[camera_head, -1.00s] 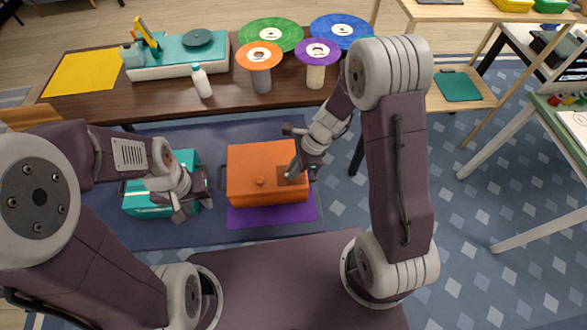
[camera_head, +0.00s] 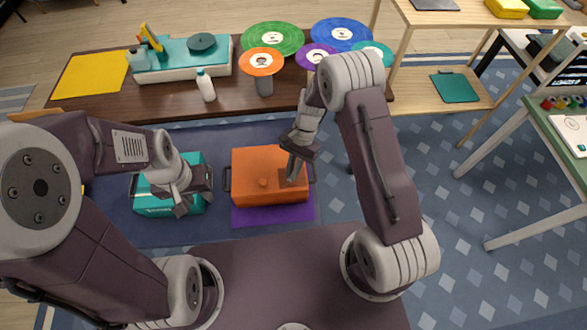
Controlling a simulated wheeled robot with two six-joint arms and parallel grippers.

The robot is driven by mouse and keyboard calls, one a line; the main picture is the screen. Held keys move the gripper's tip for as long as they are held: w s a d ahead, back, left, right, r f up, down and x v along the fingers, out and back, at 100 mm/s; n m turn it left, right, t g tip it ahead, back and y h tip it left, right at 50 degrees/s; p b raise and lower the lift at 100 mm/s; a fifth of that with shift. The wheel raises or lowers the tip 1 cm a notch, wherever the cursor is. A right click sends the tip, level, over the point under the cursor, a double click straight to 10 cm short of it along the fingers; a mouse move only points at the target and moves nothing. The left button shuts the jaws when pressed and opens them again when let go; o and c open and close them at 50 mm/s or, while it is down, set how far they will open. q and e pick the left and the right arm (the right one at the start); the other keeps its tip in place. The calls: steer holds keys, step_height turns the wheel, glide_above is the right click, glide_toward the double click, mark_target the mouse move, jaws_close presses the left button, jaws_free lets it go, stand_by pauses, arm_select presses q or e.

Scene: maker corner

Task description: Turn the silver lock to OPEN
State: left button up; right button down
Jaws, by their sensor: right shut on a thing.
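The orange box rests on a purple mat (camera_head: 270,216). Behind it, a dark brown table (camera_head: 120,107) carries a white bottle (camera_head: 206,86), an orange disc (camera_head: 262,62) on a stand and several other discs. Patterned floor lies open at the right.

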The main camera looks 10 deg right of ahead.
steer(key=n+g+h, duration=0.1)
steer(key=n, duration=0.3)
steer(key=shift+w+a, duration=0.1)
steer(key=shift+a, duration=0.1)
steer(key=shift+a+n+h, duration=0.1)
steer(key=shift+n+h, duration=0.7)
steer(key=shift+n, duration=1.2)
steer(key=c, duration=1.5)
jaws_free()
steer(key=v, duration=0.9)
